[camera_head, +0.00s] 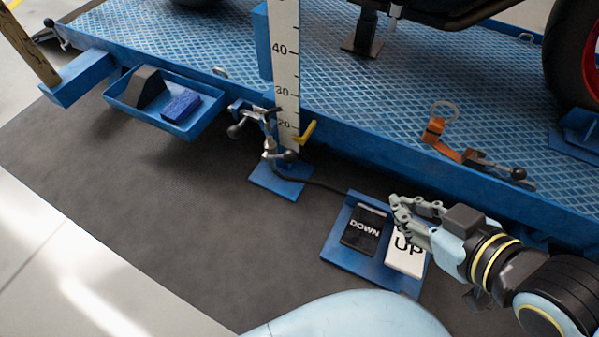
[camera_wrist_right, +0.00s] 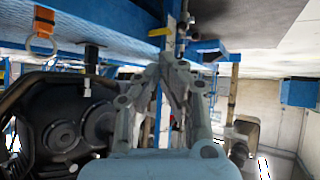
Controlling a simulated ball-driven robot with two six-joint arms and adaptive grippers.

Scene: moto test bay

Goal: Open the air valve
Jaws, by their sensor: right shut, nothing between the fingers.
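A small yellow lever (camera_head: 306,132), which looks like the air valve handle, sits on the blue lift edge beside the height scale. It stands tilted, its upper end to the right. In the right wrist view a yellow piece (camera_wrist_right: 162,31) shows beyond the fingertips, probably the same lever. My right gripper (camera_head: 398,212) is shut and empty. In the head view it appears over the UP pedal, below and right of the lever and apart from it. Its fingers also show in the right wrist view (camera_wrist_right: 168,68). My left gripper is not in view.
A blue pedal plate (camera_head: 335,250) carries a black DOWN pedal (camera_head: 362,232) and a white UP pedal (camera_head: 404,262). A white height scale (camera_head: 287,60) stands at the lift edge. An orange strap hook (camera_head: 434,130) and blue tray (camera_head: 205,118) are nearby. Dark mat lies clear at left.

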